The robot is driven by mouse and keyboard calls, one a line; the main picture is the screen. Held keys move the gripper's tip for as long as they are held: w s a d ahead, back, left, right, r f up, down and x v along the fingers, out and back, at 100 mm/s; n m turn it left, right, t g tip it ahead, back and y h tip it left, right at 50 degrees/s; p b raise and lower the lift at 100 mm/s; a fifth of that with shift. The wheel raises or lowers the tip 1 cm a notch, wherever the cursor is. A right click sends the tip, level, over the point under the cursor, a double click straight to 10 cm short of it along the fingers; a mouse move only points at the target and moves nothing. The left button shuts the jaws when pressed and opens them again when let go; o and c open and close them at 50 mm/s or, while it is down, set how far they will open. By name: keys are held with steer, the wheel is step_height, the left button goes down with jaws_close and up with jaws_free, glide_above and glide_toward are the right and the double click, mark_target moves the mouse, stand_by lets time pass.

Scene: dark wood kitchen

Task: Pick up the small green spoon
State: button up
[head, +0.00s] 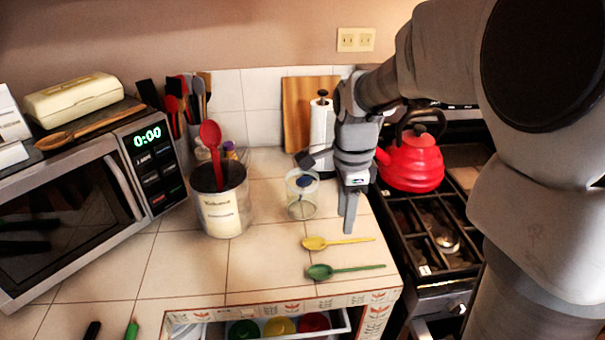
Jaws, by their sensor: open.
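The small green spoon (345,270) lies flat on the tiled counter near its front right corner. Its bowl points left and its handle points right. A yellow spoon (337,242) lies just behind it, roughly parallel and apart from it. My gripper (347,226) points down over the counter, behind the yellow spoon and farther back than the green one. It is open, with nothing seen between its fingers; the fingers overlap in this view.
A glass jar (302,195) stands left of my gripper, and a metal canister (222,203) farther left. A red kettle (411,162) sits on the stove at right. An open drawer (343,325) juts out below the counter's front edge. A microwave (90,205) fills the left.

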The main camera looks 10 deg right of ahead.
steer(key=b, duration=0.1)
glide_above(339, 271)
steer(key=f, duration=1)
steer(key=shift+s+a+f, duration=0.15)
steer(key=shift+s, duration=0.05)
steer(key=shift+w+f+b, duration=0.15)
steer(key=shift+f+b, duration=0.05)
steer(key=shift+f, duration=1.45)
steer(key=shift+w+f+b, duration=0.1)
steer(key=shift+f+b, duration=0.05)
steer(key=shift+f, duration=1.5)
steer(key=shift+c, duration=0.2)
steer(key=shift+d, duration=0.2)
jaws_close()
